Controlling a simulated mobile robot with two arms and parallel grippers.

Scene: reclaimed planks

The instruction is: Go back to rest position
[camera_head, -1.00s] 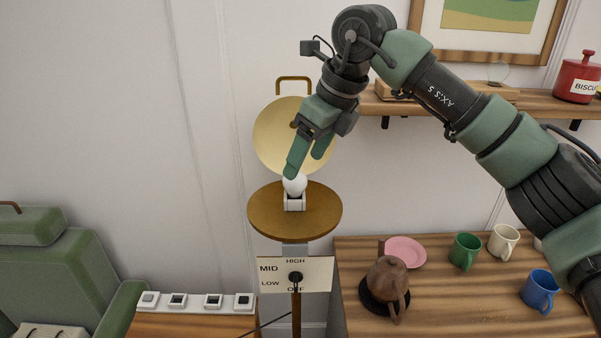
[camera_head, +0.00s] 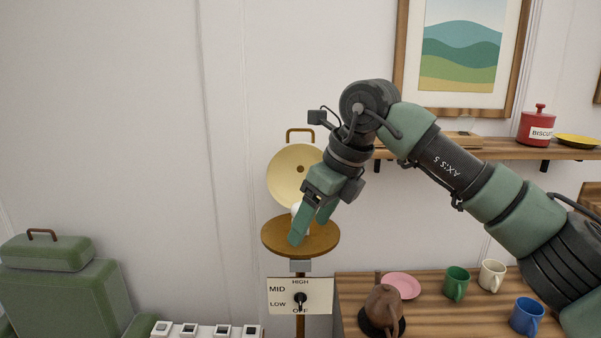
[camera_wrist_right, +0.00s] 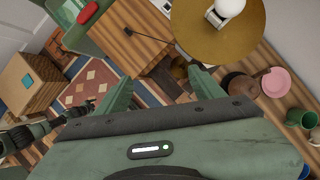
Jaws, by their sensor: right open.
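My right gripper (camera_head: 310,229) hangs fingers-down in front of the lamp in the head view. Its fingers are apart. The right wrist view shows the open gripper (camera_wrist_right: 160,90) with nothing held between its fingers. A white bulb (camera_head: 296,208) sits on the lamp's round brass plate (camera_head: 272,240), partly hidden behind the fingers. In the right wrist view the bulb (camera_wrist_right: 229,8) stands in its socket, beyond and to the right of the fingers, apart from them.
Behind the plate is a cream dish (camera_head: 285,172); below is a dial panel (camera_head: 283,306). The right-hand table (camera_head: 440,313) holds a brown teapot (camera_head: 384,308), a pink plate (camera_head: 402,286) and mugs. A wall shelf (camera_head: 480,154) is behind my arm. A green armchair (camera_head: 60,295) is left.

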